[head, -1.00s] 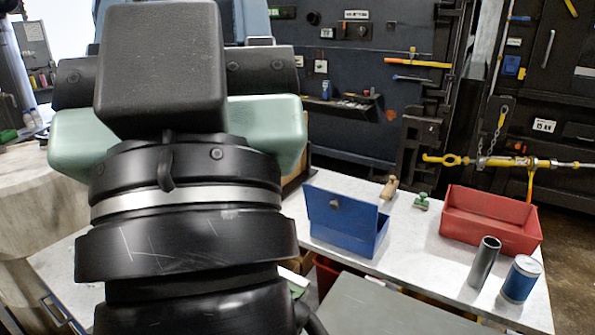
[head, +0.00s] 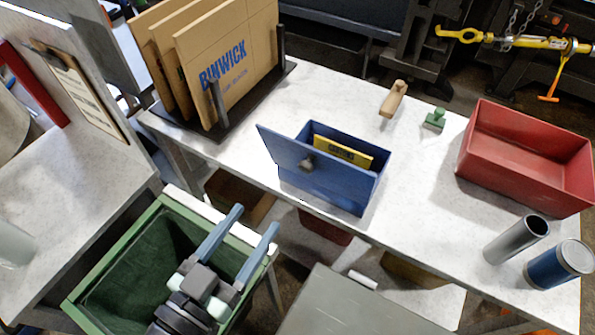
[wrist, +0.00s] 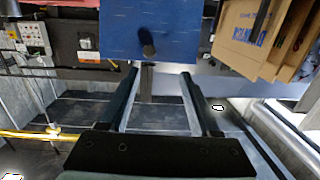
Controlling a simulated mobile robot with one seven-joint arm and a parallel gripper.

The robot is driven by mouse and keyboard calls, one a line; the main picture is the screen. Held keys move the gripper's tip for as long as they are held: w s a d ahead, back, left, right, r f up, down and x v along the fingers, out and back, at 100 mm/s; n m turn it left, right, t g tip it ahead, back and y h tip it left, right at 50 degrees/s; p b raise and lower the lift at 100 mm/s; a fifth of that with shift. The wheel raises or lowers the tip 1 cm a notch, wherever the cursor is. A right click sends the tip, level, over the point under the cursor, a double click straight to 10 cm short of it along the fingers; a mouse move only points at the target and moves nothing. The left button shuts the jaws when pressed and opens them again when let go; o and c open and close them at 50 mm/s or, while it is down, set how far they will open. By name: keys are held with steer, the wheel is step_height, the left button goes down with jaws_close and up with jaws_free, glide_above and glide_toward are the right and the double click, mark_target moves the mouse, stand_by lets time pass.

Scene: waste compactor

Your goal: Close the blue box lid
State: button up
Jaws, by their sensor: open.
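The blue box (head: 335,190) stands on the white table with a yellow item (head: 343,151) inside. Its blue lid (head: 285,150) is open, rising at a tilt on the side facing me, with a dark knob (head: 306,163) on its outer face. My gripper (head: 255,219) is open and empty, above the green bin, to the lower left of the box and apart from it. In the wrist view the lid (wrist: 130,28) and knob (wrist: 148,50) show beyond and above my open fingertips (wrist: 158,72).
Cardboard sheets (head: 235,65) stand in a black rack left of the box. A red tray (head: 520,165), a metal tube (head: 515,240), a blue can (head: 560,265), a wooden-handled item (head: 393,98) and a green item (head: 435,119) are to the right. The green bin (head: 110,285) is below my gripper.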

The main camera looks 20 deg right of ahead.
mark_target(304, 170)
steer(key=shift+h, duration=0.5)
steer(key=p+x, duration=0.1)
steer(key=x, duration=0.3)
steer(key=p+x, duration=0.1)
steer(key=x, duration=0.3)
steer(key=s+d+p+x, duration=0.1)
steer(key=p+x, duration=0.1)
steer(key=x, duration=0.1)
steer(key=shift+w+d+f, duration=0.15)
steer(key=shift+d+f, duration=0.15)
steer(key=shift+c, duration=0.2)
jaws_close()
stand_by(0.5)
